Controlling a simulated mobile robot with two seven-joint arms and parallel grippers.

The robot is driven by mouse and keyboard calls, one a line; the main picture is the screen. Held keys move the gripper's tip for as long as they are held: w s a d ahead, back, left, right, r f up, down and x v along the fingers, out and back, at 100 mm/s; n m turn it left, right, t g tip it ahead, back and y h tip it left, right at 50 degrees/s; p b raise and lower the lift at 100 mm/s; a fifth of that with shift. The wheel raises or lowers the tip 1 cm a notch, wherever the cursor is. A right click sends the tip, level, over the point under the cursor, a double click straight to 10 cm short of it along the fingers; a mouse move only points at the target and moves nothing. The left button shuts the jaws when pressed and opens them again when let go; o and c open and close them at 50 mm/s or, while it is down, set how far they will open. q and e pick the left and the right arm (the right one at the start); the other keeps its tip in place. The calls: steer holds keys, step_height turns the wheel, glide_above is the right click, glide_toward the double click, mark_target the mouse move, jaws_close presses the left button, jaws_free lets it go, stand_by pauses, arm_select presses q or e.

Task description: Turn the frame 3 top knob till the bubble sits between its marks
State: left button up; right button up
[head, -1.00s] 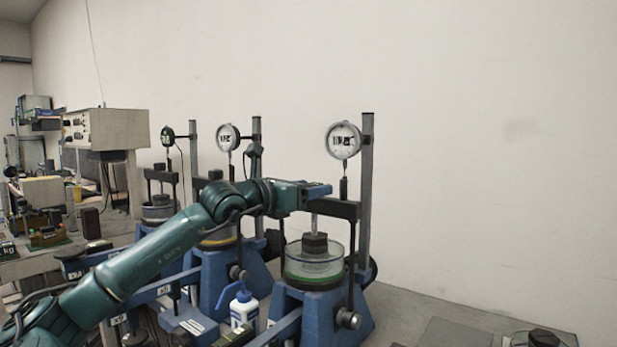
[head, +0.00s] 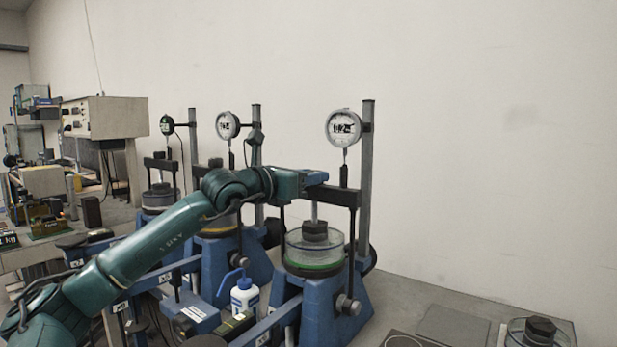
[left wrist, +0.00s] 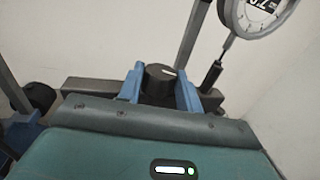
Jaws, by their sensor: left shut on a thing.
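The nearest lever frame (head: 322,312) is blue, on the right of the row. Its dark crossbar (head: 338,196) carries the top knob. The knob (left wrist: 158,80) is black with a white mark, and it sits between the two blue fingers of my left gripper (left wrist: 160,88), shut on it. My right gripper is not in view.
A dial gauge (head: 344,127) on a grey post stands right above the crossbar. A glass cell (head: 314,250) sits below it. Two more lever frames (head: 215,265) stand to the left. A white bottle (head: 244,295) stands in front. A grey plate (head: 452,327) lies at right.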

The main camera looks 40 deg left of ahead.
arm_select(q)
steer(key=shift+a+m+h, duration=0.1)
steer(key=shift+m+h, duration=0.3)
steer(key=shift+h, duration=0.3)
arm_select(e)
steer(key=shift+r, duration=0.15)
arm_select(q)
steer(key=shift+a+m+h+p, duration=0.1)
steer(key=shift+m+h+p, duration=0.25)
steer(key=shift+h, duration=0.25)
steer(key=shift+w+a+r+m+g+h+p, duration=0.1)
steer(key=shift+m+g+h+p, duration=0.4)
steer(key=shift+m+h, duration=0.65)
steer(key=shift+m+g+h+p, duration=0.5)
steer(key=shift+m+g+h, duration=0.1)
steer(key=shift+h, duration=0.75)
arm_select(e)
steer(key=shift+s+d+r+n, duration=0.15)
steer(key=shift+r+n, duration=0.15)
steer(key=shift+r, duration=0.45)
arm_select(q)
steer(key=shift+a, duration=0.1)
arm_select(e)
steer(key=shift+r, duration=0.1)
arm_select(q)
steer(key=shift+m+g+h, duration=0.4)
steer(key=shift+h, duration=0.1)
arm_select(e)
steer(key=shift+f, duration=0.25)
